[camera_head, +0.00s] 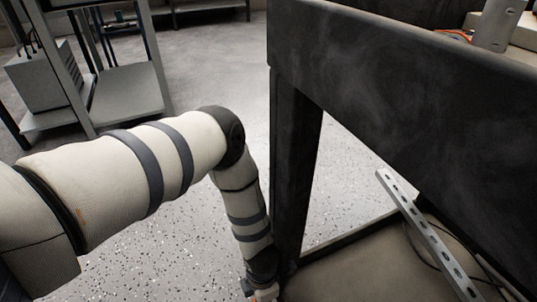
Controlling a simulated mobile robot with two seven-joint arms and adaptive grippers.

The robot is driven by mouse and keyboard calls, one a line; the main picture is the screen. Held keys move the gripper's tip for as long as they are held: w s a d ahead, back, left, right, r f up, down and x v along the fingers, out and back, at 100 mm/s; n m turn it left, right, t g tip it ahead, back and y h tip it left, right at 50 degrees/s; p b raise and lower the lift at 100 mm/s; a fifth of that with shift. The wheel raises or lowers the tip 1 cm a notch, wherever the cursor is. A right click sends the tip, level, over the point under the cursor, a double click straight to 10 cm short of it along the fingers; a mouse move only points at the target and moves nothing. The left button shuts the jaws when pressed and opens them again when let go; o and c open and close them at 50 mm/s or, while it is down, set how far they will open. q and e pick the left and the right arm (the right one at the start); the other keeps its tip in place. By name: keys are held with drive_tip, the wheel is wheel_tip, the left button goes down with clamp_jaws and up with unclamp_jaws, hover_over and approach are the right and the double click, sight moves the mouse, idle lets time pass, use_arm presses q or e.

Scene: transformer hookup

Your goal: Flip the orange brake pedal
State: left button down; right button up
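I cannot make out the orange brake pedal in the head view. My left arm comes in from the left and bends down beside the dark table leg. Its end, at my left gripper (263,293), is at the bottom edge of the picture, by the foot of that leg. The fingers are cut off or too small to read, so I cannot tell whether they are open or shut. My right gripper is out of view.
A dark table (400,85) with a thick front edge fills the right side. A slotted metal strip (428,235) leans over its lower shelf (355,270), near thin cables. A grey metal rack (125,95) stands at the back left. Open speckled floor lies between.

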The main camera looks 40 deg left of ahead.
use_arm(q)
drive_tip(key=shift+f+b, duration=0.8)
drive_tip(key=shift+f, duration=0.65)
idle(0.9)
drive_tip(key=shift+r+p, duration=2.05)
drive_tip(key=shift+r, duration=1.6)
drive_tip(key=shift+f, duration=0.1)
